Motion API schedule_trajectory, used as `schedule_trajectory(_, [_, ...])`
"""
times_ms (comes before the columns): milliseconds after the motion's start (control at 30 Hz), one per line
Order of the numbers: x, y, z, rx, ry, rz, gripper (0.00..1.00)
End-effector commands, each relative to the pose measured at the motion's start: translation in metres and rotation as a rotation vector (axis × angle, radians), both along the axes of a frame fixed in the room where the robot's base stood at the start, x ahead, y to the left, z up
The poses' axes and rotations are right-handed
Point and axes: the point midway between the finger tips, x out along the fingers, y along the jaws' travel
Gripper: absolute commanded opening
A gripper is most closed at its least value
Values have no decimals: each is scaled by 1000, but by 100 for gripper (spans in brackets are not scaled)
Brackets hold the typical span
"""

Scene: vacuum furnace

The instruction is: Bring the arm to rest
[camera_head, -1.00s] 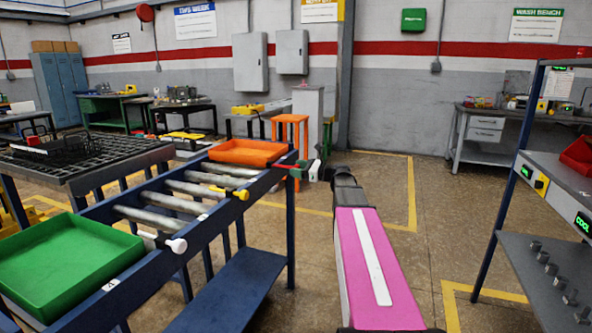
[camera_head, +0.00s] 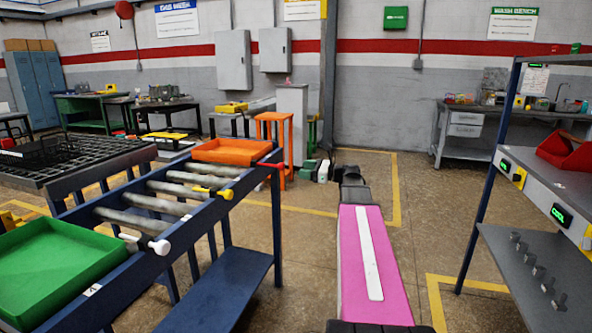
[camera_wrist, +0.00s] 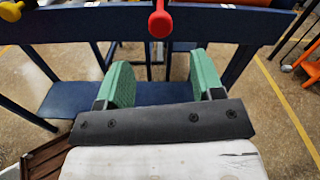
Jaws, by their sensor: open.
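My arm extends forward in the head view as a pink link with a white stripe, over the floor right of the blue roller rack (camera_head: 215,215). My gripper (camera_wrist: 160,88) shows in the wrist view with two green finger pads spread apart and nothing between them. In the head view its green tip (camera_head: 316,170) is small at the arm's far end. A red knob (camera_wrist: 160,24) on the blue frame appears beyond the fingers in the wrist view, apart from them.
The rack carries a green tray (camera_head: 60,260) and an orange tray (camera_head: 232,150). An orange stool (camera_head: 275,130) stands behind the arm's end. A grey shelf unit (camera_head: 530,260) with a red bin (camera_head: 568,150) is at right. The floor between rack and shelf is clear.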

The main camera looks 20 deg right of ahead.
Motion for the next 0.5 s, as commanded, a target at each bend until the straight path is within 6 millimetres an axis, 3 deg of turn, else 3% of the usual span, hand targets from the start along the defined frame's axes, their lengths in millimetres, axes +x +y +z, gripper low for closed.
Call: schedule_trajectory(500, [-5, -8, 0, 0, 0, 0, 61])
